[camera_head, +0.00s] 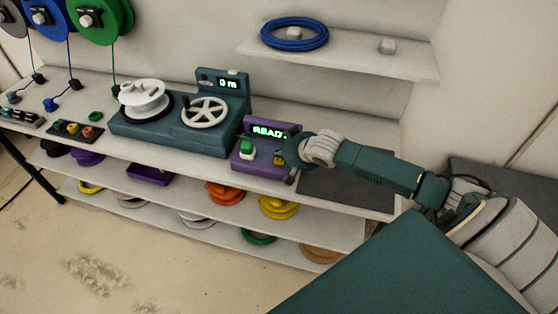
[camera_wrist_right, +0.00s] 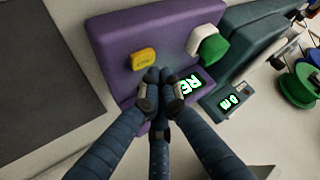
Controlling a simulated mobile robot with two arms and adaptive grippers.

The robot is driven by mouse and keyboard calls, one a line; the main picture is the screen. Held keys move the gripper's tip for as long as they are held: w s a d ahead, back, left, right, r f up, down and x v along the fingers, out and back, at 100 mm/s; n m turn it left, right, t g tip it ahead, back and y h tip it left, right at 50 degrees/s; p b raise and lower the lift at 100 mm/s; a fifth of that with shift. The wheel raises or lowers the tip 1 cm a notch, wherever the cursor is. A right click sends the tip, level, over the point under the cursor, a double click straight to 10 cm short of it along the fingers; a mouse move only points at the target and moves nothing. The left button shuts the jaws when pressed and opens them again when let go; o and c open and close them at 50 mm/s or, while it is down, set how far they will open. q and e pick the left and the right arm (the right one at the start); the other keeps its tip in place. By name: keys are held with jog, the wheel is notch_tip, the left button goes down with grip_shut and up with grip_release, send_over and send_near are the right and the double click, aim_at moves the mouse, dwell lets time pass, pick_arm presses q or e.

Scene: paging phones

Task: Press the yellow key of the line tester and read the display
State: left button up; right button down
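The line tester (camera_head: 262,168) is a purple box on the bench top; it also fills the upper middle of the right wrist view (camera_wrist_right: 120,28). Its lit display (camera_head: 270,130) begins with "READ", the end being hard to read; in the wrist view the display (camera_wrist_right: 188,88) is partly covered by my fingers. The yellow key (camera_head: 279,160) is small beside my gripper; in the wrist view the yellow key (camera_wrist_right: 144,60) lies just beyond and left of the fingertips. My right gripper (camera_wrist_right: 160,80) has its fingers together, empty, over the tester; touching or apart is unclear. My left gripper is out of view.
A green key on a white base (camera_head: 246,148) sits left of the yellow one. A teal winding machine (camera_head: 190,138) with a white spool and handwheel, its display showing "0 m", stands left. A dark mat (camera_head: 345,187) lies right. Shelves hold coloured coils.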

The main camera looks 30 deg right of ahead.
aim_at(280, 162)
jog(key=shift+f, duration=0.2)
dwell(0.4)
jog(key=shift+f, duration=0.2)
jog(key=shift+f, duration=0.5)
dwell(0.6)
dwell(0.4)
jog(key=shift+r+p, duration=0.9)
jog(key=shift+p, duration=0.2)
notch_tip(280, 162, up, 5)
jog(key=p, duration=0.5)
jog(key=shift+p, duration=0.3)
